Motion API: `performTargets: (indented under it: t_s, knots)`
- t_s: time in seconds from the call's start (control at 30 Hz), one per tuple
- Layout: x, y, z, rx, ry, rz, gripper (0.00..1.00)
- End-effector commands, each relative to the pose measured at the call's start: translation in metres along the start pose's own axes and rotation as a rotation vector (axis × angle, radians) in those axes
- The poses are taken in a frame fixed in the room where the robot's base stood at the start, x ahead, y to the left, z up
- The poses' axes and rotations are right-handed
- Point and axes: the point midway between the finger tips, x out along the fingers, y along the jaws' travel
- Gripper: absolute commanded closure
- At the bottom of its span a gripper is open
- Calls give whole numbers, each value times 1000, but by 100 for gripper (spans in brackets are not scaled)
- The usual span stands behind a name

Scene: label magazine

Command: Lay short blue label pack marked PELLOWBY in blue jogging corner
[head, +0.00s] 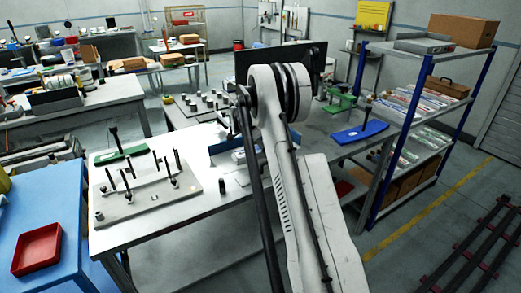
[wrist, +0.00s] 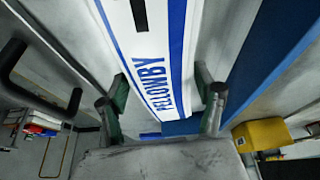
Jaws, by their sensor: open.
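The white label pack with blue stripes, marked PELLOWBY (wrist: 168,103), fills the middle of the wrist view. My gripper (wrist: 160,96) is open, with one finger on each side of the pack in that view. I cannot tell whether either finger touches it. A black bar lies across the pack's top part. A broad blue surface (wrist: 272,55) runs along the pack's right side, perhaps part of the blue jogging corner. In the head view a blue-edged piece (head: 222,148) shows beside my arm, which hides much of it and my gripper.
A blue plate with a dark post (head: 358,133) lies on the bench at right. A pale fixture plate with several dark posts (head: 140,205) and a green plate (head: 122,154) are at left. A shelf rack (head: 388,130) stands right. A black handle (wrist: 40,90) is near my gripper.

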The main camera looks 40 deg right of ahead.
Motion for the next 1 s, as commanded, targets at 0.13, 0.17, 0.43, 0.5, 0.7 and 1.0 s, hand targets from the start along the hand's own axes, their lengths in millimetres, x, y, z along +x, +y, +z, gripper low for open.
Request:
performTargets:
  t_s: [0.13, 0.17, 0.43, 0.5, 0.7, 1.0]
  knots:
    - [-2, 0, -1, 0, 0, 0, 34]
    - [-3, 0, -1, 0, 0, 0, 34]
    - [-45, 0, -1, -2, 0, -1, 34]
    - [-60, 0, -1, -1, 0, -1, 34]
    - [-96, 0, 0, -1, 0, -1, 34]
    - [-125, 1, 0, -7, -1, -3, 34]
